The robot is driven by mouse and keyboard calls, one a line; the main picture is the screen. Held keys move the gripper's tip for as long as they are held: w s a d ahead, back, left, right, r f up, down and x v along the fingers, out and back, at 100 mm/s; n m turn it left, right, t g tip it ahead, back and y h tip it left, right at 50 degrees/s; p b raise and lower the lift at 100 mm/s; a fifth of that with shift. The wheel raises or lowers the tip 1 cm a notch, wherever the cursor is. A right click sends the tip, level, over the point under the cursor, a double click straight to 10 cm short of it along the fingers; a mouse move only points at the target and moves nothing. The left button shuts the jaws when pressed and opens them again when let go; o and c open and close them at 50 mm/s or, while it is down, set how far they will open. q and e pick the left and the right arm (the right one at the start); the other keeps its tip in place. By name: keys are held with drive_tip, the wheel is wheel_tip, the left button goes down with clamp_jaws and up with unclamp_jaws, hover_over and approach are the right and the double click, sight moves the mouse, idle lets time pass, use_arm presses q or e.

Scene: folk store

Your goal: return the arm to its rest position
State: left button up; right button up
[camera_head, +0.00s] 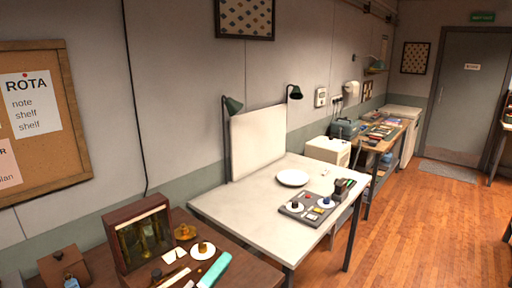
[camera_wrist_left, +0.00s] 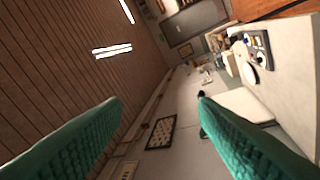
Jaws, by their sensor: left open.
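My left gripper (camera_wrist_left: 160,102) shows in the left wrist view as two teal ribbed fingers spread wide apart, with nothing between them. The view past them is tilted, with the ceiling at left and the wall and white table at right. In the head view a teal piece (camera_head: 215,270) shows at the bottom edge over the dark table, in the same colour as my fingers; I cannot tell whether it is a fingertip. No arm link is clearly seen there. My right gripper is in neither view.
A dark table (camera_head: 248,270) at the lower left holds a wooden case (camera_head: 140,236) and small brass items. A white table (camera_head: 225,205) carries a plate (camera_head: 293,177) and a grey tray (camera_head: 309,210). A cork board (camera_head: 70,150) hangs at left. Wooden floor (camera_head: 430,235) is clear at right.

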use_arm(q)
drive_tip(key=s+a+f+n+g+y, duration=0.25)
drive_tip(key=a+f+n+y, duration=0.4)
drive_tip(key=n, duration=0.45)
drive_tip(key=s+a+f+n+g+y, duration=0.1)
drive_tip(key=s+a+f+n+y, duration=0.45)
drive_tip(key=n, duration=0.55)
drive_tip(key=s+a+f+n+g, duration=0.1)
drive_tip(key=s+f+n+g, duration=0.2)
drive_tip(key=s+f+g, duration=0.45)
drive_tip(key=s+f+n+g, duration=0.3)
drive_tip(key=s+f+n, duration=0.1)
drive_tip(key=s, duration=0.7)
wheel_tip(320, 180, down, 28)
drive_tip(key=g+b, duration=0.1)
drive_tip(key=b, duration=0.3)
drive_tip(key=s+a+f+b, duration=0.1)
drive_tip(key=s+f+b, duration=0.1)
drive_tip(key=s+f, duration=0.6)
drive_tip(key=s+a+f+m+g+b, duration=0.1)
drive_tip(key=s+a+f+b, duration=0.1)
drive_tip(key=s+f, duration=0.7)
wheel_tip(320, 180, down, 5)
drive_tip(key=shift+r+y, duration=0.1)
drive_tip(key=shift+y, duration=0.2)
